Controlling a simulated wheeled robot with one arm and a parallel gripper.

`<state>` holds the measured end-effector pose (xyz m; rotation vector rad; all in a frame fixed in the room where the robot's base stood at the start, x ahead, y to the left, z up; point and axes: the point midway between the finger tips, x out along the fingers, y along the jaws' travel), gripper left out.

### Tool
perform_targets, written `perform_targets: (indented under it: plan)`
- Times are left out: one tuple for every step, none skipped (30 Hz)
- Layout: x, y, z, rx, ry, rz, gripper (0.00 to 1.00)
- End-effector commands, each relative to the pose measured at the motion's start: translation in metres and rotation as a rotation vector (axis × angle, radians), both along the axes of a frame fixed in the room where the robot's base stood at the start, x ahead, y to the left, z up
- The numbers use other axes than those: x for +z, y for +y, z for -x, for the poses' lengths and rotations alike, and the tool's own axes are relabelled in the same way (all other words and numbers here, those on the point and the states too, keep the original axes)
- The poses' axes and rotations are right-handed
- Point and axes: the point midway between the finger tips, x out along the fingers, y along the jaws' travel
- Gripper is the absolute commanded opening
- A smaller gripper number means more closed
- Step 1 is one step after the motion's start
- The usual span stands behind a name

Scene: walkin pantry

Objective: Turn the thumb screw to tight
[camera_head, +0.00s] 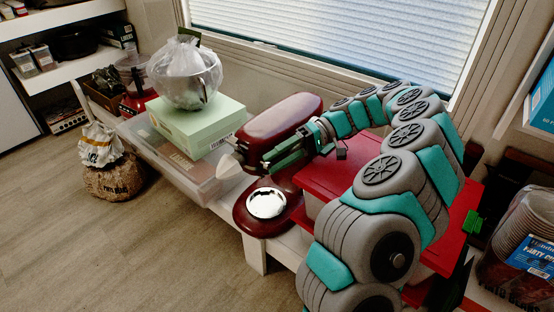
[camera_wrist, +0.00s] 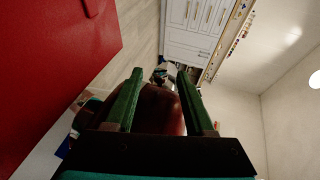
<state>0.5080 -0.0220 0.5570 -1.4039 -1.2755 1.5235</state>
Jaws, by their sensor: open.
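A dark red stand mixer stands on the bench, its head (camera_head: 283,119) slanting toward the lower left above a base with a round silver plate (camera_head: 267,203). A pale cone-shaped part (camera_head: 229,165) hangs under the front of the head. My gripper (camera_head: 266,160) is open along the near side of the head. In the wrist view the green fingers of my gripper (camera_wrist: 160,73) stand apart, with the dark red mixer head (camera_wrist: 160,108) showing between them. I cannot make out the thumb screw in either view; my fingers may hide it. Contact cannot be told.
A pale green box (camera_head: 198,125) with a bagged bowl (camera_head: 186,75) on top stands left of the mixer on a clear bin (camera_head: 180,170). A red-lidded box (camera_head: 325,178) is close under my arm at right. The floor (camera_head: 130,245) at front left is clear.

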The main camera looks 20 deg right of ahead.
Motion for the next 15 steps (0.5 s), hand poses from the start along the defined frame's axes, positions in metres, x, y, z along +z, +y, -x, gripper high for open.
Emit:
perform_targets:
  plan:
    - [0.0,0.0,0.0,0.0,0.0,0.0,0.54]
    - [0.0,0.0,0.0,0.0,0.0,0.0,0.54]
    - [0.0,0.0,0.0,0.0,0.0,0.0,0.54]
    - [0.0,0.0,0.0,0.0,0.0,0.0,0.54]
    - [0.001,-0.001,0.0,0.0,0.0,0.0,0.54]
    - [0.001,-0.002,0.0,0.0,0.001,0.001,0.54]
    - [0.001,-0.003,0.0,-0.001,0.002,0.001,0.54]
    - [0.002,-0.005,-0.001,-0.002,0.002,0.002,0.54]
    - [0.003,-0.008,-0.001,-0.002,0.003,0.003,0.54]
    - [0.004,-0.011,-0.002,-0.004,0.004,0.003,0.54]
    - [0.004,-0.014,-0.002,-0.005,0.004,0.003,0.54]
    - [0.005,-0.018,-0.003,-0.005,0.005,0.005,0.54]
    - [0.007,-0.022,-0.004,-0.005,0.004,0.005,0.54]
    - [0.008,-0.026,-0.005,-0.007,0.003,0.004,0.54]
    - [0.011,-0.029,-0.006,-0.005,0.002,0.004,0.54]
